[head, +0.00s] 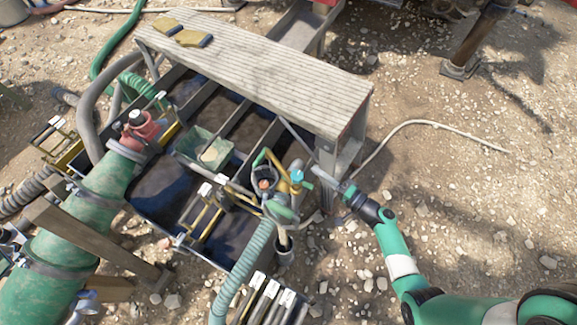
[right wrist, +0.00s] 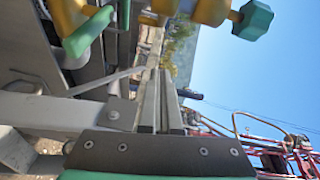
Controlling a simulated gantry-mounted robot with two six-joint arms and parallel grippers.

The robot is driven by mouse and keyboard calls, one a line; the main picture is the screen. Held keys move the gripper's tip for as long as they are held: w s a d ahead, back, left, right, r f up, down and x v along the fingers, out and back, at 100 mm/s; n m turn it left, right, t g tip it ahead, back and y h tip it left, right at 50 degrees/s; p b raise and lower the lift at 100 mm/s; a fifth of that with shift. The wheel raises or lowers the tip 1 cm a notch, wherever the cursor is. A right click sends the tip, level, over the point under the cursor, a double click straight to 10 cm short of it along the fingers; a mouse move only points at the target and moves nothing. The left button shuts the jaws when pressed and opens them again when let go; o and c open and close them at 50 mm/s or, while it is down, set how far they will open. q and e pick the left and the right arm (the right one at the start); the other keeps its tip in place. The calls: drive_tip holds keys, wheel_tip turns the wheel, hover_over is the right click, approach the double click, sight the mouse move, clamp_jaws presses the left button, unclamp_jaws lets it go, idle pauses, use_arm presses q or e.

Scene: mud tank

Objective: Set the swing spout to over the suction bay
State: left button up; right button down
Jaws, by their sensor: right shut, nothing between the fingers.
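The yellow pipe fitting (head: 274,163) with a green end, which looks like the swing spout, stands at the right front corner of the tank. It also shows close up along the top of the right wrist view (right wrist: 208,10), with a teal knob (right wrist: 255,19). The tank (head: 165,212) holds dark mud in bays split by grey dividers; I cannot tell which is the suction bay. My right gripper (head: 318,173) is shut and empty just right of the fitting's blue-green knob (head: 297,176). In the right wrist view its fingers (right wrist: 160,85) lie together, apart from the fitting. My left gripper is not in view.
A grey plank walkway (head: 255,72) crosses the tank's far side, with gloves (head: 194,38) on it. A ribbed teal hose (head: 243,268) runs down in front. A large green pipe (head: 75,225) fills the left. Gravel on the right is mostly open.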

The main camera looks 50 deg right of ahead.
sight(279, 168)
drive_tip(key=w+a+b, duration=0.1)
drive_tip(key=w, duration=0.2)
drive_tip(key=w+a+b, duration=0.1)
drive_tip(key=w, duration=0.2)
drive_tip(key=w+a+f+b, duration=0.1)
drive_tip(key=w, duration=0.2)
drive_tip(key=shift+a, duration=0.5)
drive_tip(key=shift+r, duration=0.1)
drive_tip(key=shift+w+d, duration=0.1)
drive_tip(key=shift+w+a+n+y, duration=0.2)
drive_tip(key=shift+a+n+y, duration=0.2)
drive_tip(key=shift+a+y, duration=0.25)
